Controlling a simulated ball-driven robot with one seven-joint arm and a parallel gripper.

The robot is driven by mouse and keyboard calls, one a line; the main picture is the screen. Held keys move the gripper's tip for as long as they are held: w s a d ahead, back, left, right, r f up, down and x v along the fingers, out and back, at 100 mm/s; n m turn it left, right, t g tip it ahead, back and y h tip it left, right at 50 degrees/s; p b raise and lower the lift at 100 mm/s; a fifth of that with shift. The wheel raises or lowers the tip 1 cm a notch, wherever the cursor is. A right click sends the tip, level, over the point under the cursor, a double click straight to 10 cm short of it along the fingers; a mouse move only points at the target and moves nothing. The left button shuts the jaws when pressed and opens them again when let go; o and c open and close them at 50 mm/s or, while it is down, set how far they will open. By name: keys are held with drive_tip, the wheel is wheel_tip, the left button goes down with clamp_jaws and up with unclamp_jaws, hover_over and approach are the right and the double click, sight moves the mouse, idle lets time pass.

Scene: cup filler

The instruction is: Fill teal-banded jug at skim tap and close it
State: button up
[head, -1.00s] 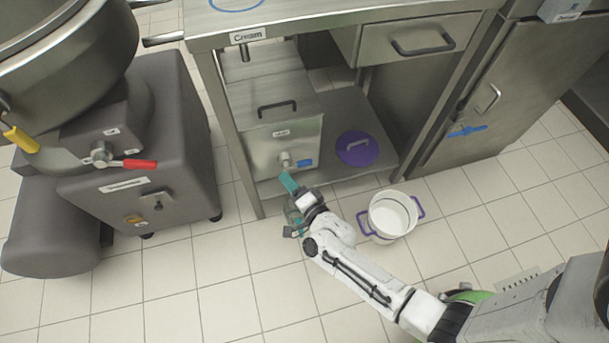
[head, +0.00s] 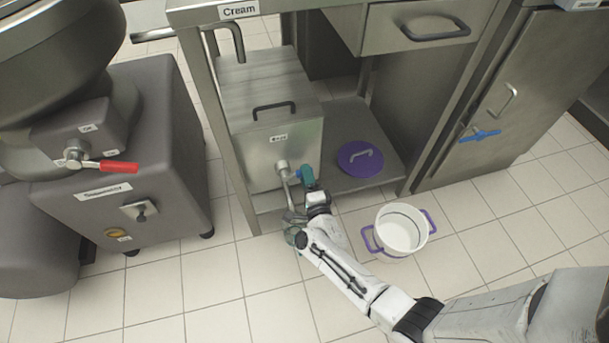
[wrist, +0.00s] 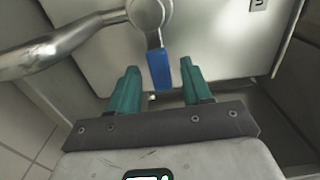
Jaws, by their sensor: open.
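The tap (head: 283,168) sits on the front of a lidded steel box (head: 268,140) on the low shelf; the box's small label is too blurred to read. Its bent spout shows at left in the wrist view (wrist: 60,50). My gripper (head: 307,177) is at the tap, with its teal fingers open. In the wrist view the tap's blue lever (wrist: 160,70) lies between my two fingers (wrist: 158,88), with gaps on both sides. I see no teal-banded jug; a white pot with purple handles (head: 402,230) stands on the floor right of my arm.
A purple lid (head: 360,158) lies on the shelf right of the box. A pipe marked Cream (head: 236,38) hangs above the box. A grey machine with a red lever (head: 118,166) stands left, a steel cabinet with a blue handle (head: 480,135) right.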

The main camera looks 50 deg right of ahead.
drive_tip(key=shift+x, duration=1.15)
drive_tip(key=shift+c, duration=0.5)
clamp_jaws()
